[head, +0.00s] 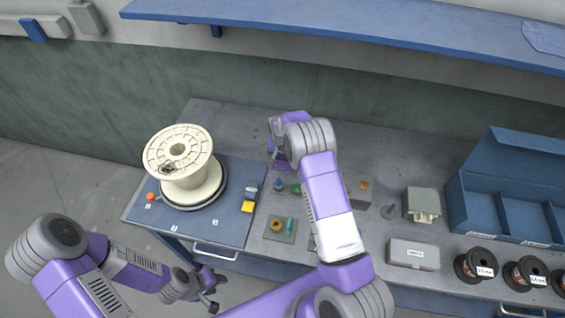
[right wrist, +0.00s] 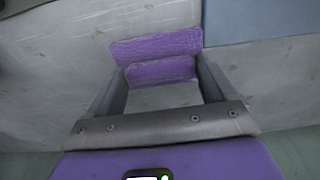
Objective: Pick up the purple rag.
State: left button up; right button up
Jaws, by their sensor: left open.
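The purple rag (right wrist: 155,48) lies on the grey tabletop in the right wrist view, by the edge of a blue surface. It shows as two purple bands with a crease between them. My right gripper (right wrist: 160,70) is open, with one finger on each side of the rag's nearer band. I cannot tell whether the fingers touch it. In the head view, my right arm reaches over the table and mostly hides its gripper and the rag. My left gripper (head: 211,289) is open and empty, low in front of the table's left part.
A large cream spool (head: 180,160) stands on the blue mat (head: 232,180) at left. Small parts on plates lie near the middle. A grey-green box (head: 421,203), a pale case (head: 413,254), a blue bin (head: 500,190) and dark spools (head: 475,266) occupy the right. A blue shelf (head: 350,25) runs above.

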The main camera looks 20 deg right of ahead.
aim_at(282, 159)
jog(key=shift+c, duration=1)
notch_tip(282, 159, up, 10)
